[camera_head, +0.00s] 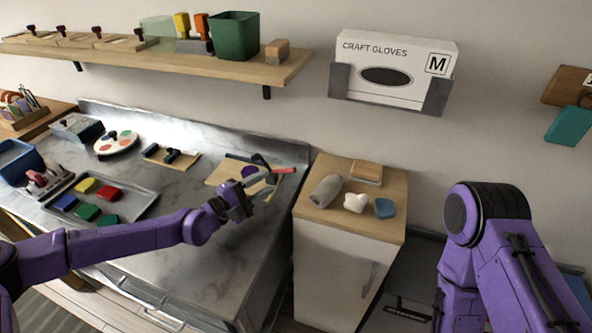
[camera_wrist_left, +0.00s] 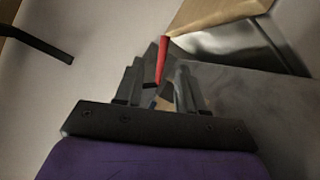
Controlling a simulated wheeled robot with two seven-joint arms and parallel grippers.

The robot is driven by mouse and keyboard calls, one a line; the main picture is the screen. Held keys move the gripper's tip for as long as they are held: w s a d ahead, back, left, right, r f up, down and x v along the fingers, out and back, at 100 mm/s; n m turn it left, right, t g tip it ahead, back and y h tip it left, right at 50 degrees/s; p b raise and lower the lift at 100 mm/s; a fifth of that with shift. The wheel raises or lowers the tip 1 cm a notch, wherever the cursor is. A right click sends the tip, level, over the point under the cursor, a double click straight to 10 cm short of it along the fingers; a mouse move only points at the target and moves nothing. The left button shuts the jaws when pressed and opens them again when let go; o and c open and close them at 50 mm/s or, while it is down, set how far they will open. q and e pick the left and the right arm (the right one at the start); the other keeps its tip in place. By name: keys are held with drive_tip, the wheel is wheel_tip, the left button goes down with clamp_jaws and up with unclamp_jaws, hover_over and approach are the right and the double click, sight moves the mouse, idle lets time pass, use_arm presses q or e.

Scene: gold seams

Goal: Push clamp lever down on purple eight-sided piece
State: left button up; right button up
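The purple eight-sided piece (camera_head: 249,172) sits at a wooden board (camera_head: 222,174) on the marble counter, partly hidden by my gripper and dark clamp parts. The clamp's red lever (camera_head: 283,170) sticks out to the right, beside my left gripper (camera_head: 264,184). In the left wrist view the red lever (camera_wrist_left: 161,60) stands beyond and between the fingers of my left gripper (camera_wrist_left: 160,85). These fingers look apart, with nothing held between them. I cannot tell whether a finger touches the lever. My right arm shows at the right, but its gripper is out of view.
A tray (camera_head: 140,208) with coloured pieces and a round palette (camera_head: 116,144) lie to the left on the counter. A wooden-topped cabinet (camera_head: 330,229) with a grey roll and small items stands close at the right. A shelf (camera_head: 160,58) hangs above.

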use_arm(q)
drive_tip(key=x, duration=1.1)
drive_tip(key=shift+d+f+p, duration=0.15)
drive_tip(key=shift+f+p, duration=0.15)
drive_tip(key=shift+f, duration=0.1)
clamp_jaws()
